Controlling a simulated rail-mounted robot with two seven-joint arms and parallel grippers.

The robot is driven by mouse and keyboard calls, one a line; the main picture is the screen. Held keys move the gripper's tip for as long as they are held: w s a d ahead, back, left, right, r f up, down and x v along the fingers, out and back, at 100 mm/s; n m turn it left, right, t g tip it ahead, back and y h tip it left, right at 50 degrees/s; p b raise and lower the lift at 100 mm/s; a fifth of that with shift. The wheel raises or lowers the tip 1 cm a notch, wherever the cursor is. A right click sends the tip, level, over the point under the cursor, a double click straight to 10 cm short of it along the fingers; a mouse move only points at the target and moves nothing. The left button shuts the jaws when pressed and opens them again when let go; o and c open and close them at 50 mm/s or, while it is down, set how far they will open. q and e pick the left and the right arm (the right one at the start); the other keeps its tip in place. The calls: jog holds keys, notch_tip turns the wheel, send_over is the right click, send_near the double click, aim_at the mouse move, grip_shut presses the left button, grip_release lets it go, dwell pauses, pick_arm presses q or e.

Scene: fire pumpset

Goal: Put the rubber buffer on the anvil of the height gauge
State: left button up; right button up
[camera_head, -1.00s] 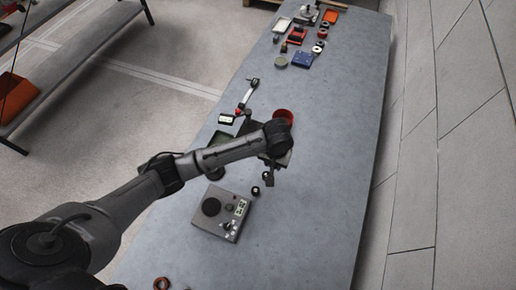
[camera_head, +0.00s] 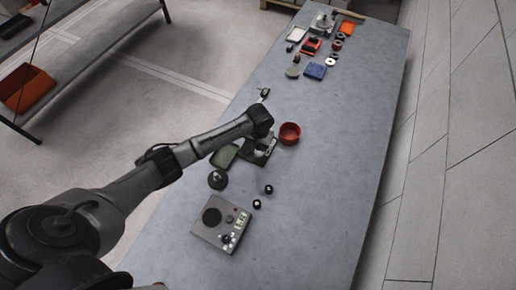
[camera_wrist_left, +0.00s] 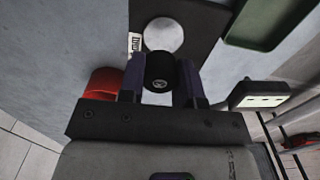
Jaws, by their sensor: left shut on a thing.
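In the left wrist view, my left gripper (camera_wrist_left: 160,78) is shut on a black rubber buffer (camera_wrist_left: 161,68), a short cylinder with a small pale centre. Just past the buffer is the round pale anvil (camera_wrist_left: 165,36) on the dark base of the height gauge (camera_wrist_left: 205,18). The buffer overlaps the anvil's edge in this view; I cannot tell if they touch. In the head view, my left wrist hangs over the gauge base (camera_head: 249,157) and hides most of the gauge. Two more black buffers (camera_head: 269,189) (camera_head: 257,204) stand on the bench. My right gripper is not in view.
A red bowl (camera_head: 290,133) stands close right of the gauge. A green tray (camera_head: 224,156) lies to its left. A dark round object (camera_head: 217,179) and a grey instrument box (camera_head: 222,222) are nearer. Several items sit at the far end. The bench's right side is clear.

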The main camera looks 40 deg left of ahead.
aim_at(258, 152)
pick_arm(q)
jog(key=shift+a+f, duration=0.2)
jog(key=shift+a, duration=0.05)
jog(key=shift+f+b, duration=0.35)
jog(key=shift+f, duration=1.6)
jog(key=o, duration=0.9)
jog(key=shift+f, duration=0.15)
